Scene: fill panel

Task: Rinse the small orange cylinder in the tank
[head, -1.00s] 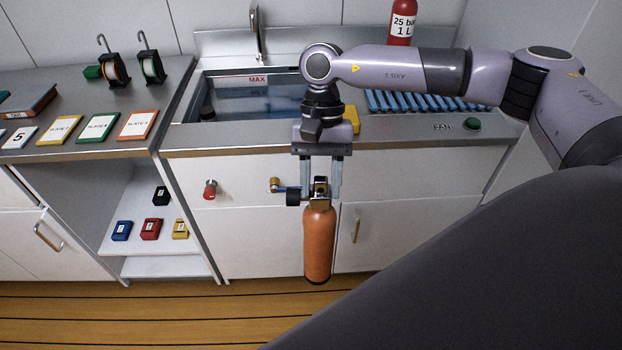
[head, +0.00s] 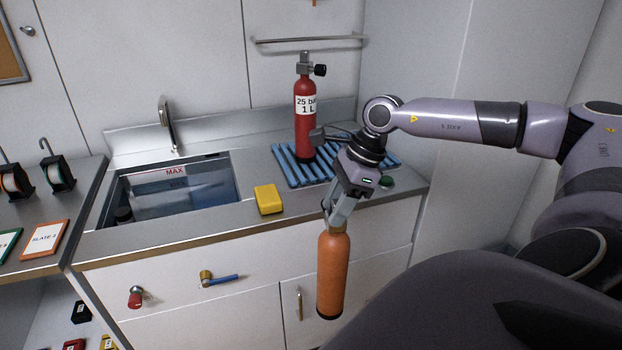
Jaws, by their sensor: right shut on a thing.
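The small orange cylinder (head: 332,275) hangs nearly upright in front of the counter's cabinet doors, below the worktop edge. My right gripper (head: 338,212) is shut on its top end; the cylinder's valve is mostly hidden by the fingers. The tank (head: 180,190) is a sink-like basin set in the counter to the left, with water inside and a MAX label on its back wall. The cylinder is apart from the tank, to its right and in front. My left gripper is not in view.
A red cylinder (head: 305,125) marked 25 bar 1 L stands on a blue slatted rack (head: 290,172). A yellow block (head: 268,199) lies on the counter between tank and rack. A tap (head: 167,125) rises behind the tank. A blue-handled valve (head: 220,280) and red knob (head: 135,297) protrude from the front.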

